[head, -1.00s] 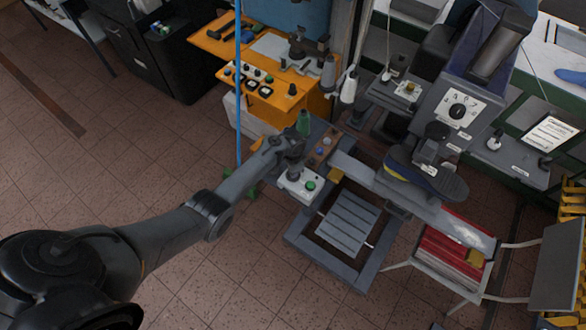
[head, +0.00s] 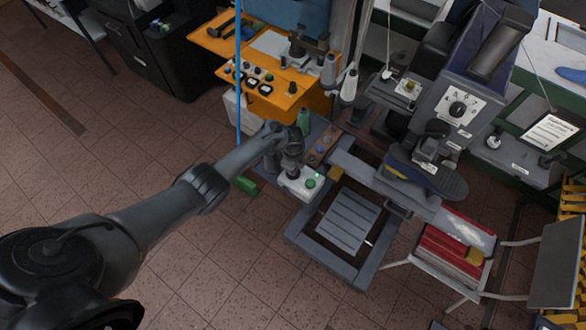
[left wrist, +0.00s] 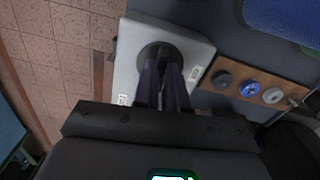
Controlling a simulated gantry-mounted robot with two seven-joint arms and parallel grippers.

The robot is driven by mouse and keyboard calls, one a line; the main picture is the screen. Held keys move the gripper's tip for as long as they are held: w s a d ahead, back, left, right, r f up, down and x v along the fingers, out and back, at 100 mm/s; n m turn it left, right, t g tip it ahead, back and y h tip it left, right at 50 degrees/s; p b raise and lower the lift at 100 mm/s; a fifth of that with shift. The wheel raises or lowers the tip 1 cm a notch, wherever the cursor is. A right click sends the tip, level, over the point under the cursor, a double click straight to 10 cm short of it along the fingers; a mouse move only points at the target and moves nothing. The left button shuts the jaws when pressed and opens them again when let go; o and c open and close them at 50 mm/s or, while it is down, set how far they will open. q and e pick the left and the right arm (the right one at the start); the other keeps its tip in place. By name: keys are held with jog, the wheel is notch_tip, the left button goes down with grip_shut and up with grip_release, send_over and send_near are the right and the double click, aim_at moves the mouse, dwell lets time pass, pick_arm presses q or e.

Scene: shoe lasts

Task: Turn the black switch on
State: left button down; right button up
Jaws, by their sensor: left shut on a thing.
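The black switch (left wrist: 158,50) sits on a light grey box with small labels at its two sides. In the left wrist view, the fingers of my left gripper (left wrist: 164,82) are shut on the switch and hide most of it; its dark round base shows around them. In the head view, my left gripper (head: 292,174) points down onto the same light box (head: 303,191), and the switch is mostly covered there. The switch's on or off position cannot be read. My right gripper is not in view.
A brown panel (left wrist: 262,91) with several knobs is close beside the box. A green bottle (head: 303,121) stands behind my gripper. An orange bench (head: 225,50) is at the back, and a machine with a shoe (head: 424,177) is to the right. Tiled floor is free at left.

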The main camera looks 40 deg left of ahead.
pick_arm(q)
jog(key=shift+m, duration=0.6)
jog(key=c, duration=1.2)
grip_release()
jog(key=shift+r, duration=0.15)
notch_tip(320, 180, up, 11)
jog(key=p, duration=0.3)
jog(key=shift+f, duration=0.2)
